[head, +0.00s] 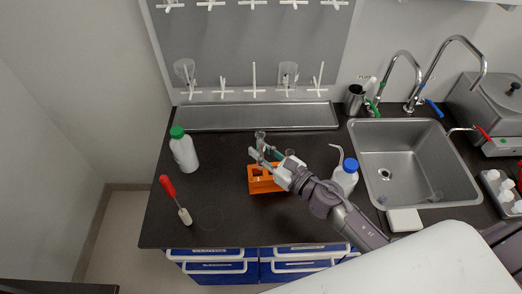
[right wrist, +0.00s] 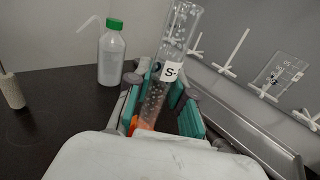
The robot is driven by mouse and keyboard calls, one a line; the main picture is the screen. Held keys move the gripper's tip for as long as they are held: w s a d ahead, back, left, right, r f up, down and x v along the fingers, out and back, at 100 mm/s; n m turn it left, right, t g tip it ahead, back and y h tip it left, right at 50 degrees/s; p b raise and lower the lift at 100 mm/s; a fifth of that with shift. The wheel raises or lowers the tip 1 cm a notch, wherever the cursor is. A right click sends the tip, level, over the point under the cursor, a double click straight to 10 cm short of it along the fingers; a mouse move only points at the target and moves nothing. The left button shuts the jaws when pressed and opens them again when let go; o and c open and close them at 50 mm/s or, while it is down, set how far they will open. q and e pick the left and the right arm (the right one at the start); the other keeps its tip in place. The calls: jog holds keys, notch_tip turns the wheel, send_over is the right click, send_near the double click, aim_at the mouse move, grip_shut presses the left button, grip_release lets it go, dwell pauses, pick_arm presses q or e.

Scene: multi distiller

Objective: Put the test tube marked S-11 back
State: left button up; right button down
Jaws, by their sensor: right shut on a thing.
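The test tube (right wrist: 181,35) is clear glass with a white label that reads "S-"; the rest of the label is turned away. It stands tilted in the right wrist view, between the green finger pads of my right gripper (right wrist: 163,100), which is shut on it. In the head view, the right gripper (head: 264,157) is over the orange rack (head: 264,186), and the tube's top (head: 260,137) shows just above the fingers. Orange shows below the tube in the wrist view. The tube's lower end is hidden, so I cannot tell whether it is in a hole. My left gripper is out of view.
A blue-capped wash bottle (head: 345,176) is close right of the rack, near my arm. A metal tray (head: 230,117) lies behind; a sink (head: 415,162) is at right.

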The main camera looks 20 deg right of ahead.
jog(key=shift+f+b, duration=0.35)
jog(key=shift+f, duration=0.1)
jog(key=c, duration=1)
grip_release()
jog(key=shift+r, duration=0.15)
